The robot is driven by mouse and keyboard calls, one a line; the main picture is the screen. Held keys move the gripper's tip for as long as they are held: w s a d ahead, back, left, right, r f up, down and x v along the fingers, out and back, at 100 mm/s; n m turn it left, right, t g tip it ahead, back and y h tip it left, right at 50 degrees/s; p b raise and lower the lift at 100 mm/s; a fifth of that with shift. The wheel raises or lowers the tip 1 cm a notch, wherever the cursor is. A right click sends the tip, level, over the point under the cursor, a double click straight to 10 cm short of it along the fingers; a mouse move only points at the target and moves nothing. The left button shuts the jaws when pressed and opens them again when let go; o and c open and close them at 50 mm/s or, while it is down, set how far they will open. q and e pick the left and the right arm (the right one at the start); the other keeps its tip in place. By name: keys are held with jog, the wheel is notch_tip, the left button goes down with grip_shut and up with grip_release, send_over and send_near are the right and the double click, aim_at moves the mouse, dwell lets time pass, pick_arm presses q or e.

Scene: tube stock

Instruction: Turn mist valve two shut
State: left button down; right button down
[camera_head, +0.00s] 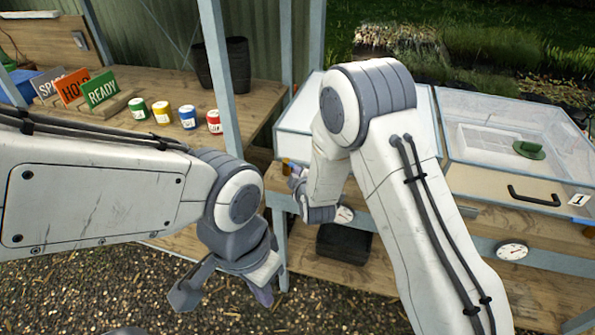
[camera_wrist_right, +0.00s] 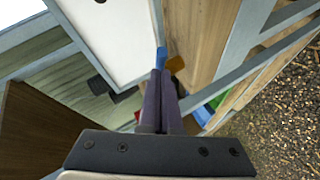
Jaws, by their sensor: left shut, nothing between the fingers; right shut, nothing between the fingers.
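A small blue piece (camera_wrist_right: 161,56), possibly a valve handle, shows just beyond my right fingertips in the right wrist view. A brass-coloured piece (camera_wrist_right: 175,64) sits beside it at the bench edge. No number for it is readable. My right gripper (camera_wrist_right: 160,76) is shut and empty, its tips close to the blue piece; contact cannot be told. My left gripper (camera_head: 222,291) is shut and empty, low over the gravel.
The right case (camera_head: 572,183) carries a "1" label, a black handle and a green object. Round dials (camera_head: 343,214) (camera_head: 512,251) are on the bench front. Colored pots (camera_head: 187,117) and SPARE, HOLD and READY signs (camera_head: 103,90) stand on the left bench. A black box (camera_head: 344,243) sits below.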

dwell(0.3)
jog(key=shift+w+d+f+b, duration=0.15)
jog(key=shift+w+d+b, duration=0.25)
jog(key=shift+d+b, duration=0.2)
jog(key=shift+w+d+f+b, duration=0.1)
jog(key=shift+w+d+b, duration=0.25)
jog(key=shift+d+b, duration=0.2)
jog(key=shift+w+d, duration=0.15)
jog(key=shift+w, duration=0.1)
jog(key=shift+r, duration=0.2)
